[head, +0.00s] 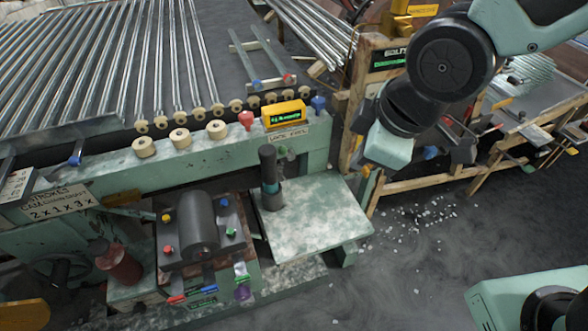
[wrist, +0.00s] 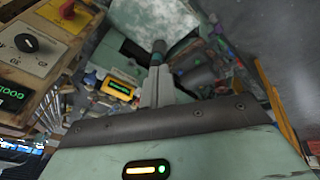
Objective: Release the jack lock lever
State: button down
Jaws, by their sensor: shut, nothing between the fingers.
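No label marks the jack lock lever, so I cannot tell which part it is. Small coloured levers sit on the compact machine with a dark roller (head: 198,225) in the head view: a red one (head: 177,299), a blue one (head: 200,290) and a green one (head: 241,278). My gripper (wrist: 157,76) shows in the wrist view as two pale fingers closed together, empty. In the head view its mint housing (head: 388,148) hangs right of and above the pale plate, away from the roller machine. The fingertips are not clear there.
A dark upright post (head: 268,168) stands at the left edge of the pale plate (head: 315,217). A yellow display (head: 284,114) sits on the green rail behind. Glass rods (head: 120,70) lie at the back left. A wooden-framed bench (head: 430,180) stands right. The floor between has white fragments.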

jog(key=w+a+f+n+t+y+b, duration=0.1)
jog(key=w+f+n+t+y+b, duration=0.2)
jog(key=w+f+n+b, duration=0.55)
jog(key=n+y+b, duration=0.6)
jog(key=n+b, duration=0.4)
jog(key=n, duration=0.1)
send_near(286, 153)
jog(key=s+f, duration=0.1)
jog(key=s, duration=0.1)
jog(key=shift+s+a+n+t+y, duration=0.2)
jog(key=shift+n+t+y, duration=0.1)
jog(key=shift+n+t, duration=0.1)
jog(key=shift+a, duration=0.15)
jog(key=x, duration=0.9)
jog(key=shift+w+a+f, duration=0.2)
jog(key=shift+a+f, duration=0.05)
jog(key=shift+a, duration=0.05)
